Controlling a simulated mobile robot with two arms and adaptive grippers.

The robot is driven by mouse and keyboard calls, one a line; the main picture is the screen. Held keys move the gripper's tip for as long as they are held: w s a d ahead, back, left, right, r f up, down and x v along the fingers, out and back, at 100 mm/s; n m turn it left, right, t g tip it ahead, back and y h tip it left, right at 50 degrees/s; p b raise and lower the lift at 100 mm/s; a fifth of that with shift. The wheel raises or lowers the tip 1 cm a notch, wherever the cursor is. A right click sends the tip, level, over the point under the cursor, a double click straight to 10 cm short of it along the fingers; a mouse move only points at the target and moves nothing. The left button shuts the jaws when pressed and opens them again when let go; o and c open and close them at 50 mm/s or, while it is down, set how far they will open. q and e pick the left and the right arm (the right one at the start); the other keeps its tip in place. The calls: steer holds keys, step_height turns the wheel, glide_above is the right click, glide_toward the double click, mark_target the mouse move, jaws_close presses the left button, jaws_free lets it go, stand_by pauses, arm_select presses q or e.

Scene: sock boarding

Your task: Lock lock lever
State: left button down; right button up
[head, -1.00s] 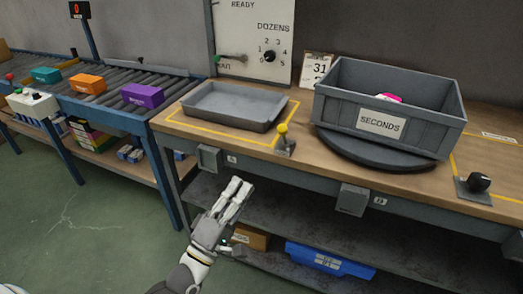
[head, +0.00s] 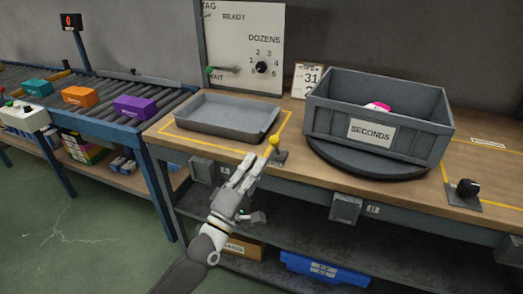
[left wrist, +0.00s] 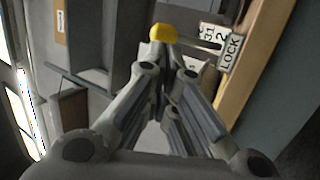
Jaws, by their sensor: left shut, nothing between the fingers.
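The lock lever has a yellow knob (head: 275,140) on a short stalk and a small grey base plate (head: 281,158) at the workbench's front edge. My left gripper (head: 252,160) is shut and empty, just left of and slightly below the knob in the head view. In the left wrist view the knob (left wrist: 163,33) shows straight beyond my fingertips (left wrist: 164,62), and a white LOCK label (left wrist: 231,50) is to its right. I cannot tell whether the fingertips touch the lever. My right gripper is not in view.
A grey tray (head: 225,134) lies left of the lever inside yellow tape. A grey SECONDS crate (head: 330,118) stands on a dark turntable (head: 360,160) to the right. A black knob (head: 467,187) is at far right. A conveyor (head: 100,118) carries coloured boxes at left.

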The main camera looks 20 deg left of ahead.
mark_target(276, 146)
arm_select(q)
steer(key=x, duration=0.4)
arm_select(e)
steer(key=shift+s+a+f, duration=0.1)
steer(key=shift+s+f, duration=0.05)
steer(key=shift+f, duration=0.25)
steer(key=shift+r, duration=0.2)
